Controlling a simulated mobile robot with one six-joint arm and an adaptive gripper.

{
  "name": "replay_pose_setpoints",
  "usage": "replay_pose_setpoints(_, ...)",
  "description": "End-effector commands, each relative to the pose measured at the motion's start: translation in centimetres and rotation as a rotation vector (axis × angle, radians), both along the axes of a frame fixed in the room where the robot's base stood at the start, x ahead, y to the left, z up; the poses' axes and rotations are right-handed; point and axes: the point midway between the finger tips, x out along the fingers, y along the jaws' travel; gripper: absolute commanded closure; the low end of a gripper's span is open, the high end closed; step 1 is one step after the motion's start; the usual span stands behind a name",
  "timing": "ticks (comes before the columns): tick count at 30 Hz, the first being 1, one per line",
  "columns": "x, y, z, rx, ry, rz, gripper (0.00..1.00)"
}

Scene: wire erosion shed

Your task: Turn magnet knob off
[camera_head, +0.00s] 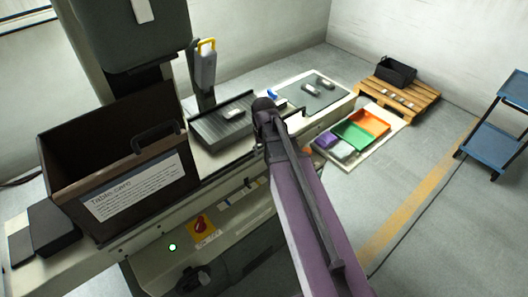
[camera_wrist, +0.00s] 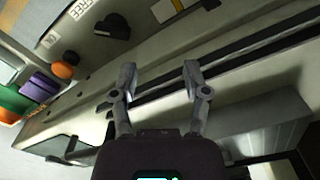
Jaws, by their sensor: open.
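A black knob (camera_wrist: 113,27) with a pale mark sits on a light surface near the top of the wrist view. Printed lettering that appears to read "FREE" is beside it. I cannot tell for sure that this is the magnet knob or read its setting. My gripper (camera_wrist: 160,72) is open and empty, its two fingers apart below and to the right of the knob, not touching it. In the head view my arm reaches over the bench and hides the knob; the fingertips are not clear there.
A dark open bin (camera_head: 107,170) labelled "Table care" stands at the left. A grooved dark block (camera_head: 218,134) bears a small part. A red button (camera_head: 201,224) is on the bench front. Coloured trays (camera_head: 352,134) lie at the right.

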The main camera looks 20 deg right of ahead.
Motion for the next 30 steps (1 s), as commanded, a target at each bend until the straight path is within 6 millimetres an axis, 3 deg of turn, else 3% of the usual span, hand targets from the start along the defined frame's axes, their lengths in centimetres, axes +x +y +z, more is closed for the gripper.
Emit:
replay_pose_setpoints(5,-0.8,0.3,0.0,0.000,0.000,0.008,0.40)
replay_pose_setpoints(17,-8.2,3.3,0.0,-0.002,0.000,0.106,0.40)
replay_pose_setpoints(30,-8.4,3.5,0.0,-0.002,0.000,0.115,0.40)
